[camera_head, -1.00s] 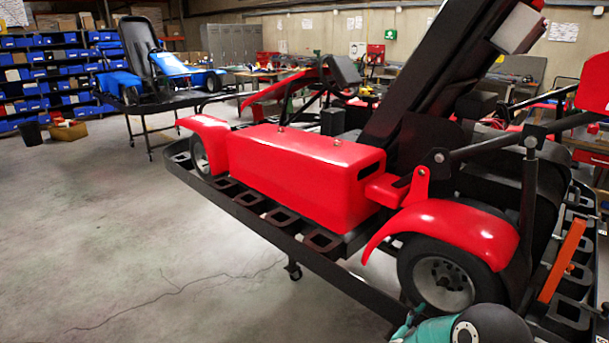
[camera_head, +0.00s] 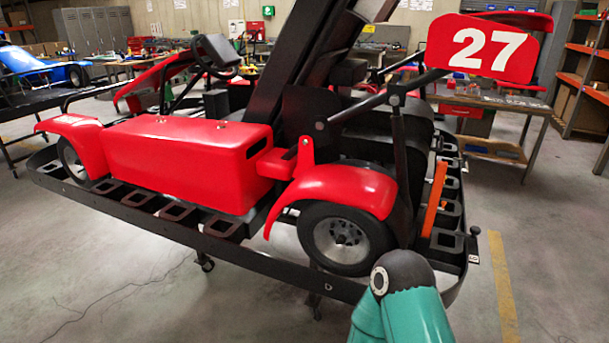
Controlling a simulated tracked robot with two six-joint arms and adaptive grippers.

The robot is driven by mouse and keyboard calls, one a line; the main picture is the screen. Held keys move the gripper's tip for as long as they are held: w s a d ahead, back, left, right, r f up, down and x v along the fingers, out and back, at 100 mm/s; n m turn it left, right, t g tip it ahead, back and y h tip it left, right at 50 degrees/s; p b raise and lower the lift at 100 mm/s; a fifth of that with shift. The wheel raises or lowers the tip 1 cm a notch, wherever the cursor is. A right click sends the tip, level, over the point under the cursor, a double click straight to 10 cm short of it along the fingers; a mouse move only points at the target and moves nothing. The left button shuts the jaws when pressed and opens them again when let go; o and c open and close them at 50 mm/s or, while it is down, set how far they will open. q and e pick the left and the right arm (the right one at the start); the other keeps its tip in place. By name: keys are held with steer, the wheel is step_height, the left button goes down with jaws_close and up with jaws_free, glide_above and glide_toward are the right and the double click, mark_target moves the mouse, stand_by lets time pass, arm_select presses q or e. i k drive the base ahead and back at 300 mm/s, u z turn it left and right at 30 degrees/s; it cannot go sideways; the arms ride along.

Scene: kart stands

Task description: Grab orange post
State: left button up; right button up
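The orange post (camera_head: 434,200) is a thin flat bar standing slightly tilted at the right end of the black kart stand (camera_head: 250,262), behind the rear wheel of the red kart (camera_head: 190,160). Its lower end meets the stand's slotted rail; how it is fixed there cannot be seen. A teal and dark arm link of mine shows at the bottom, in front of the stand and below the post. Neither of my grippers is in the picture.
The kart's black wheel (camera_head: 345,238) and a red number 27 plate (camera_head: 487,47) are near the post. A wooden workbench (camera_head: 490,105) stands behind, with shelves (camera_head: 590,85) at far right. The floor right of the stand is clear, with a yellow line (camera_head: 503,285).

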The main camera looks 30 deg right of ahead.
mark_target(443, 166)
steer(key=u, duration=1.2)
steer(key=i, duration=0.1)
steer(key=z, duration=2.75)
steer(key=k, duration=0.85)
steer(key=z, duration=0.15)
steer(key=i, duration=0.85)
steer(key=u, duration=0.25)
